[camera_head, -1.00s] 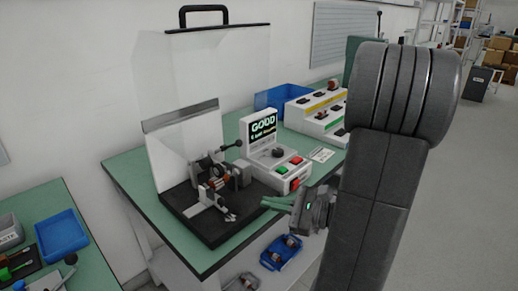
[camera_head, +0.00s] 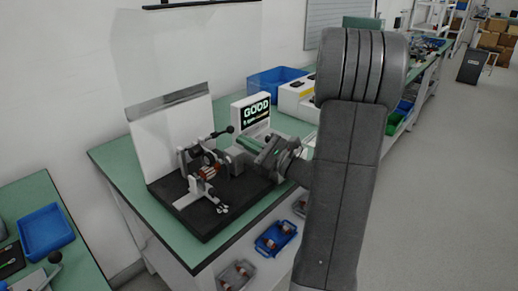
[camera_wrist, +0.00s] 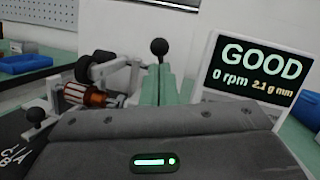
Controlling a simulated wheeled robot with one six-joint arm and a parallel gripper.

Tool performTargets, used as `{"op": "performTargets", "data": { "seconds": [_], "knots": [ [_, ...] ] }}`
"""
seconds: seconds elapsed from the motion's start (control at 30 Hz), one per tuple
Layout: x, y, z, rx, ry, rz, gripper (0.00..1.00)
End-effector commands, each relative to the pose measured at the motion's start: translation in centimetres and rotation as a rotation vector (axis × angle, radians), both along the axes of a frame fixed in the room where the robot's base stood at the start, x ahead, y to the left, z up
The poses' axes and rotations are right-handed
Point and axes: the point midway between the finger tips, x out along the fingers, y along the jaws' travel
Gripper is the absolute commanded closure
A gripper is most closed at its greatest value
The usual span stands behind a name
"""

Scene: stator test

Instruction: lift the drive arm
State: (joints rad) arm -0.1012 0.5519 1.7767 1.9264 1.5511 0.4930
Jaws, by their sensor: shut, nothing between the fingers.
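The drive arm (camera_head: 217,134) is a grey lever with a black ball knob (camera_head: 230,129) at its end, over the test stand's black base (camera_head: 208,222). In the wrist view the ball knob (camera_wrist: 159,46) appears just above the fingertips, and the grey arm (camera_wrist: 128,66) runs left from it. A copper-wound rotor (camera_head: 208,172) sits in the stand below the arm and also shows in the wrist view (camera_wrist: 88,95). My gripper (camera_head: 246,146) has green fingers, shut and empty, beside the stand's right side. In the wrist view its fingertips (camera_wrist: 158,72) are together. I cannot tell whether they touch the arm.
A display (camera_head: 254,113) reads GOOD, and 0 rpm in the wrist view, close to the right of my gripper. A clear shield (camera_head: 190,50) stands behind the stand. A blue bin (camera_head: 275,80) is at the back.

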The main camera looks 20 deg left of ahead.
Motion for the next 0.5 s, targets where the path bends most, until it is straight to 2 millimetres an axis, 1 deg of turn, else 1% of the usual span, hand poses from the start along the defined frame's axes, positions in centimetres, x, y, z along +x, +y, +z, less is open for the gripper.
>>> {"op": "performTargets", "data": {
  "seconds": [0.03,0.17,0.5],
  "knots": [
    [0.03,0.47,0.14,0.000,-0.001,0.002,1.00],
    [0.16,1.01,0.26,0.000,0.000,0.000,1.00],
    [0.18,1.09,0.28,-0.001,0.000,0.000,1.00]
  ]
}}
